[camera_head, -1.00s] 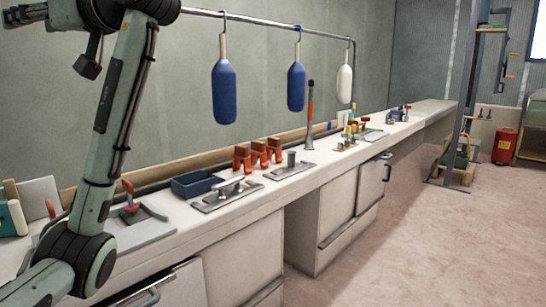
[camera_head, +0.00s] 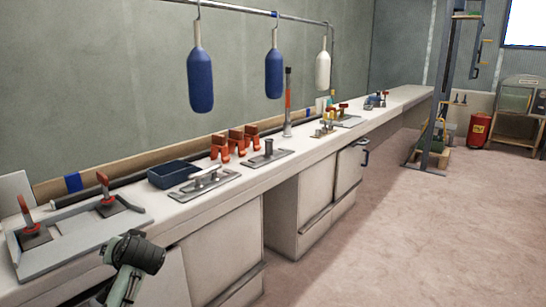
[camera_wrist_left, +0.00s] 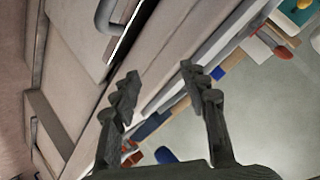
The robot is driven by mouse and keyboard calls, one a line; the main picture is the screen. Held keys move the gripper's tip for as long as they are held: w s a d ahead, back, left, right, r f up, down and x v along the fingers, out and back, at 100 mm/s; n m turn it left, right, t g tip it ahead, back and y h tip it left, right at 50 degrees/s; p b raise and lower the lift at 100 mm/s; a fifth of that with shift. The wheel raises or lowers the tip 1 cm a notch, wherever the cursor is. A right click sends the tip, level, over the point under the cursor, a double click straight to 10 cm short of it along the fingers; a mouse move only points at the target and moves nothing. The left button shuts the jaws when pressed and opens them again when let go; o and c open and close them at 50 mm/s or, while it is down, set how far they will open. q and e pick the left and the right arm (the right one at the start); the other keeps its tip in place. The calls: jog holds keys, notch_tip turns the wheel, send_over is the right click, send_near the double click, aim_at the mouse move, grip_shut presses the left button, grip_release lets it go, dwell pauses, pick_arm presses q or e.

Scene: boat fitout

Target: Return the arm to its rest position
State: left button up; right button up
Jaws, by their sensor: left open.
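Part of my left arm (camera_head: 138,252) shows at the lower left of the head view, low in front of the workbench (camera_head: 230,193). Its gripper is outside that view. In the left wrist view my left gripper (camera_wrist_left: 155,85) has its two fingers spread apart with nothing between them. Beyond the fingers are the bench front and a drawer handle (camera_wrist_left: 106,18), seen at a slant. My right arm and gripper show in neither view.
The bench carries a grey fixture plate with red-handled clamps (camera_head: 80,240), a blue tray (camera_head: 174,173) and orange clamps (camera_head: 233,143). Blue and white fenders (camera_head: 200,80) hang from a rail above. The floor (camera_head: 400,230) at right is clear. A red canister (camera_head: 479,130) stands far right.

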pick_arm(q)
jog(key=s+d+f+m+g+h, duration=0.1)
jog(key=s+d+f+h, duration=0.1)
jog(key=s+f, duration=0.55)
jog(key=s+d+f+m+g+h, duration=0.15)
jog(key=s+f, duration=0.25)
jog(key=f, duration=0.6)
jog(key=s+d+f+g+h, duration=0.1)
jog(key=s+d+f, duration=0.1)
jog(key=s+f, duration=0.4)
jog(key=s+d+f+g+h, duration=0.1)
jog(key=s+f, duration=0.5)
jog(key=s, duration=0.6)
jog(key=shift+s+d+h+p, duration=0.15)
jog(key=shift+d+h+p, duration=0.25)
jog(key=shift+d+h, duration=0.2)
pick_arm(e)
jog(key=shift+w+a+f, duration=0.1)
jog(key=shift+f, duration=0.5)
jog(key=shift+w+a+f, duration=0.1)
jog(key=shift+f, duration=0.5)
pick_arm(q)
jog(key=shift+g, duration=0.35)
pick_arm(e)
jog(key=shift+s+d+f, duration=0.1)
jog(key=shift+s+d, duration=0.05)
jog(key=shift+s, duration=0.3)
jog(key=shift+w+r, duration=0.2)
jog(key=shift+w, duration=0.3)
